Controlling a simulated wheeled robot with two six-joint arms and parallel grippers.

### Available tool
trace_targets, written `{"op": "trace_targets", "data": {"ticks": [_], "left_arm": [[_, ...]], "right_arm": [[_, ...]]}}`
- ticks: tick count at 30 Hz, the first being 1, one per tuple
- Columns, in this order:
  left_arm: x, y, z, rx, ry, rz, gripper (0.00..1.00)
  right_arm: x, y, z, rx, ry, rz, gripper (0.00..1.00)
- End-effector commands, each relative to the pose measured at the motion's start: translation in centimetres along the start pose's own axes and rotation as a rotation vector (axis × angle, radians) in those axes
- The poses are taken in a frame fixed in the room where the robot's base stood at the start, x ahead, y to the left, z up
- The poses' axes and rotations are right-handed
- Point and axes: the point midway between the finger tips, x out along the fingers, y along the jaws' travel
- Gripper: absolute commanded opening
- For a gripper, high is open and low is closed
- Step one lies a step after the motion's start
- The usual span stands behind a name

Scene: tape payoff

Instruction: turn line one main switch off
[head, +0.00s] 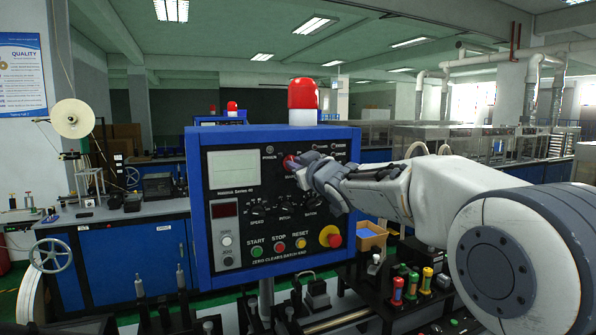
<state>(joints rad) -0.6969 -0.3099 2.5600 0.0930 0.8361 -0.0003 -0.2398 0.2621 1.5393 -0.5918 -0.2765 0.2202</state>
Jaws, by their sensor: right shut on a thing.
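The main switch, a red knob (290,162), is on the panel's upper middle. My right gripper (300,167) comes in from the right and is shut on this knob. The dark fingers cover much of the knob, so its pointer and exact angle cannot be read. The arm also hides part of the panel's right side. My left gripper is not in view.
Below are the green start (256,251), red stop (279,247) and reset (300,243) buttons and a red emergency button on yellow (331,236). A red beacon (302,93) tops the panel. A blue workbench with a reel (72,119) stands left.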

Motion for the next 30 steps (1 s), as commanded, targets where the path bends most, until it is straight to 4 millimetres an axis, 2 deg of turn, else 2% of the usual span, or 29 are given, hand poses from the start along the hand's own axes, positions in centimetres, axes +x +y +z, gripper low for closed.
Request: {"op": "trace_targets", "data": {"ticks": [9, 15, 30], "left_arm": [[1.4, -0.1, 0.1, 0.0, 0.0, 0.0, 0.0], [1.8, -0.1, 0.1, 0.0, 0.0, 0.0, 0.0], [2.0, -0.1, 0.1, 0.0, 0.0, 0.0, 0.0]], "right_arm": [[0.0, -0.2, 0.3, -0.257, -0.004, 0.001, 0.0], [0.0, -0.2, 0.3, -0.365, -0.005, 0.0, 0.0], [0.0, -0.2, 0.2, -0.45, -0.005, 0.0, 0.0]]}}
